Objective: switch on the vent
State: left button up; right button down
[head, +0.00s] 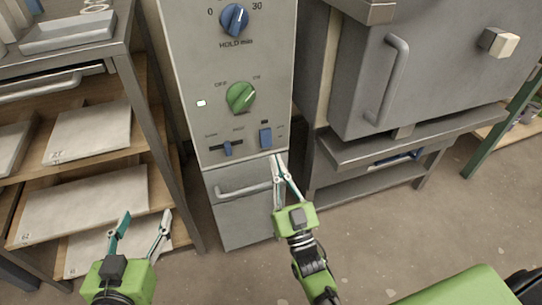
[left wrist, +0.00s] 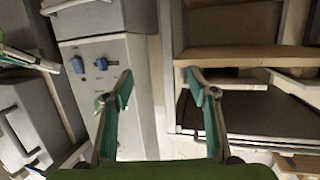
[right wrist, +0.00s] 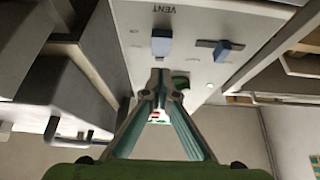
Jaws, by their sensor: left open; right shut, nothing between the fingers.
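The blue vent switch (head: 265,137) is on the lower right of the grey control panel (head: 185,60). In the right wrist view the vent switch (right wrist: 161,46) shows beside the upside-down word VENT. My right gripper (head: 279,158) is shut and empty, its tips just below and slightly right of the switch in the head view. I cannot tell whether they touch the panel. My left gripper (head: 144,220) is open and empty in front of the shelves at the left. It also shows in the left wrist view (left wrist: 158,76), with the panel behind it.
A blue slider (head: 227,148) sits left of the switch, and a green knob (head: 240,97) and a blue knob (head: 234,19) are above. A drawer handle (head: 243,190) lies below. A grey kiln-like box (head: 365,70) stands right; shelves with boards (head: 85,205) stand left.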

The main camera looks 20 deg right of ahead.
aim_at(266, 141)
jog(key=w, duration=0.1)
jog(key=w+b, duration=0.1)
jog(key=w, duration=0.2)
jog(key=shift+a+f, duration=0.1)
jog(key=shift+f, duration=0.25)
jog(key=shift+w, duration=0.25)
pick_arm(q)
notch_tip(266, 141, up, 8)
jog(key=d+t+h, duration=0.1)
jog(key=t, duration=0.3)
jog(key=shift+w+d+r, duration=0.15)
jog(key=shift+w+d, duration=0.05)
jog(key=shift+w, duration=0.2)
jog(key=shift+b, duration=0.3)
